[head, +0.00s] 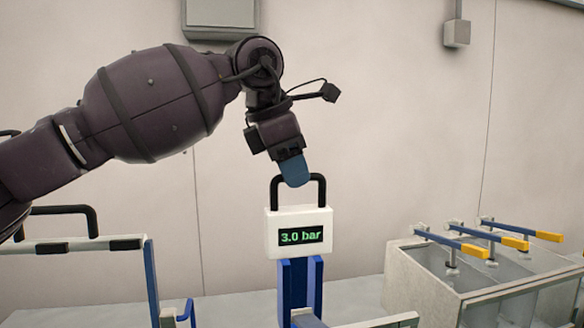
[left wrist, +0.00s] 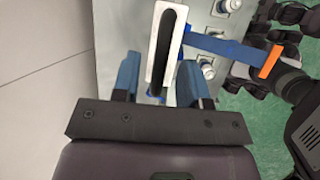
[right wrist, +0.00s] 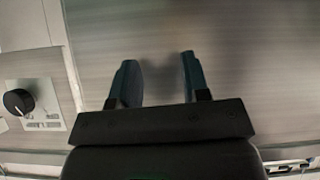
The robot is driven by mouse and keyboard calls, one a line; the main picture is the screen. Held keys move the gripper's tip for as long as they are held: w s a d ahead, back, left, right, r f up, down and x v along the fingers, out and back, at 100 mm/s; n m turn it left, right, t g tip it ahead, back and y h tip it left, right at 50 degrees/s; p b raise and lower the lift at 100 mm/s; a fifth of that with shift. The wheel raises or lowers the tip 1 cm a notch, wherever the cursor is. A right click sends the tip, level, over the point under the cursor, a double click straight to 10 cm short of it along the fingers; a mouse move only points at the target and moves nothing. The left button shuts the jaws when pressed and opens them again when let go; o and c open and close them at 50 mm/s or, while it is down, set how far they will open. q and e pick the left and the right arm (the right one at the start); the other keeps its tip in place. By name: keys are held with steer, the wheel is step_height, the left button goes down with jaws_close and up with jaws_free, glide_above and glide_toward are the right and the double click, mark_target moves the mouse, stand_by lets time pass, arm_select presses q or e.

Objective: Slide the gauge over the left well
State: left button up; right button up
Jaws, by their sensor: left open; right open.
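The gauge (head: 298,220) is a white box reading 3.0 bar, with a black loop handle on top, upright at the head of a blue post (head: 300,283). My left gripper (head: 294,172) is at the top of this handle, fingers downward. In the left wrist view its open fingers (left wrist: 160,80) lie on either side of the gauge's black handle (left wrist: 170,48); I cannot tell whether they touch it. My right gripper (right wrist: 154,75) is open and empty over a grey surface, and is out of the head view. I cannot make out which opening is the left well.
A blue-and-white frame (head: 75,247) with a black handle stands at the left. A black knob (right wrist: 18,101) shows in the right wrist view.

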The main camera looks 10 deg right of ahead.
arm_select(q)
steer(key=shift+c, duration=0.4)
jaws_close()
